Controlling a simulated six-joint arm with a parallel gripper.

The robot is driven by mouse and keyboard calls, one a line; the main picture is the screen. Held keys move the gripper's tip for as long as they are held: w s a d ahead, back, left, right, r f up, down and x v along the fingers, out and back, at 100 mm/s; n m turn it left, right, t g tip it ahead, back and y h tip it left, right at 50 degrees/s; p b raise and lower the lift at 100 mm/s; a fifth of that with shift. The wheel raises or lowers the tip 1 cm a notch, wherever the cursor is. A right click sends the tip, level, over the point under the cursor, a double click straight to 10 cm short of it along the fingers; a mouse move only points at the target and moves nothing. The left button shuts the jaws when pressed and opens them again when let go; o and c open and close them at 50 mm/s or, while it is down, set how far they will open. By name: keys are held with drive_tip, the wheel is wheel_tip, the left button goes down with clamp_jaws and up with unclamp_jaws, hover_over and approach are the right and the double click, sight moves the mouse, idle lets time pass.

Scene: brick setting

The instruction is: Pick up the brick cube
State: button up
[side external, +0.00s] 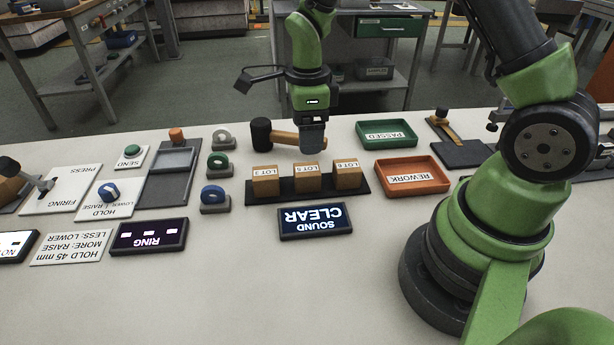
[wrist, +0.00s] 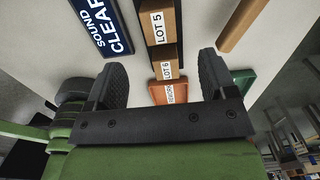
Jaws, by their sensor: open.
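Three tan-brown brick cubes stand in a row on a dark strip (side external: 238,200) in the side external view: LOT 3 (side external: 265,184), LOT 5 (side external: 306,179) and LOT 6 (side external: 347,178). My gripper (side external: 312,145) is open and empty, pointing down above and behind the row, near the middle cube. In the wrist view my gripper (wrist: 163,72) shows both fingers spread wide. The LOT 6 cube (wrist: 164,52) appears in the gap between them, and the LOT 5 cube (wrist: 159,20) lies further up. The fingers look apart from the cubes.
A mallet (side external: 262,135) lies behind the cubes, its handle partly hidden by my gripper. A green PASSED tray (side external: 386,144) and orange REWORK tray (side external: 412,188) are to the right. A SOUND CLEAR sign (side external: 316,236) lies in front.

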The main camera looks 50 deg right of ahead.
sight(307, 169)
wheel_tip(307, 169, down, 10)
drive_tip(key=shift+f, duration=0.2)
idle(0.3)
drive_tip(key=c, duration=1.1)
